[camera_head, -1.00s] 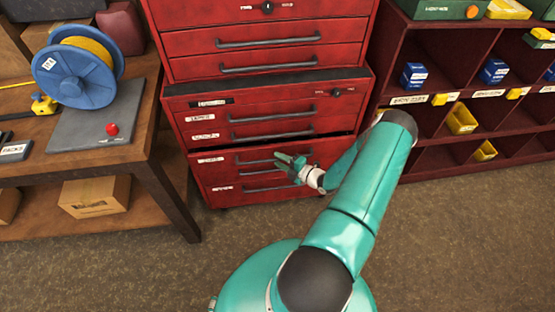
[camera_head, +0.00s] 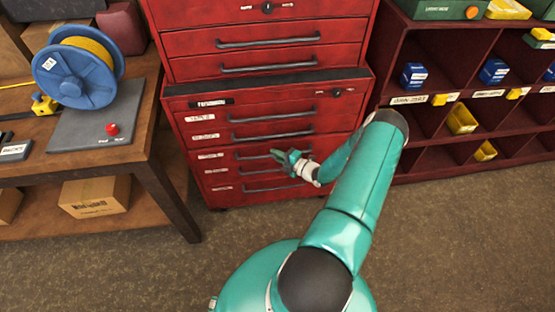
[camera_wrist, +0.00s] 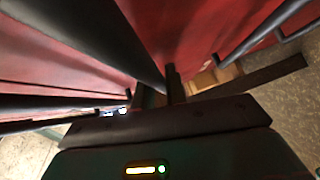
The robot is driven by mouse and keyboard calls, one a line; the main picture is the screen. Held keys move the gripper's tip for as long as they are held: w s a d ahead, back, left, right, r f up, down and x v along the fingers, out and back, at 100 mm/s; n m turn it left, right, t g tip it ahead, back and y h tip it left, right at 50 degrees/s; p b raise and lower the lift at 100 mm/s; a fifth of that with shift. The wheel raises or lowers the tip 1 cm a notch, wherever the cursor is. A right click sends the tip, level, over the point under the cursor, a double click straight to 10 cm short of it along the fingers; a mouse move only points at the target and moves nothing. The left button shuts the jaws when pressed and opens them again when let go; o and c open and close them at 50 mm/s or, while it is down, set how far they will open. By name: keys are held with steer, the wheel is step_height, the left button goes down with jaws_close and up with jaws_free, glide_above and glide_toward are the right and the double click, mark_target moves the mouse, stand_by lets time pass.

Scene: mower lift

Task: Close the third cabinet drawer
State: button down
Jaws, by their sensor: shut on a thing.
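The red cabinet (camera_head: 225,190) stands ahead in the head view, with several labelled drawers in its lower part. The third drawer (camera_head: 222,160) of that lower part has a dark bar handle (camera_head: 249,157) and sits about flush with the drawers around it. My gripper (camera_head: 279,156) is at the right half of this handle and is shut on it. In the wrist view, dark bars and red drawer fronts are very close, and the exact grip on the handle is hard to make out.
A wooden workbench (camera_head: 150,165) with a blue cable reel (camera_head: 75,75) stands to the left. A dark red shelf (camera_head: 430,165) with small blue and yellow boxes stands to the right. The floor (camera_head: 450,240) in front is clear.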

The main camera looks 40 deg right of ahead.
steer(key=shift+w+d, duration=0.6)
steer(key=shift+w, duration=0.2)
steer(key=c, duration=1.4)
jaws_free()
steer(key=shift+w, duration=0.1)
steer(key=shift+c, duration=0.2)
steer(key=shift+r, duration=0.1)
steer(key=v, duration=1.4)
steer(key=shift+a, duration=0.1)
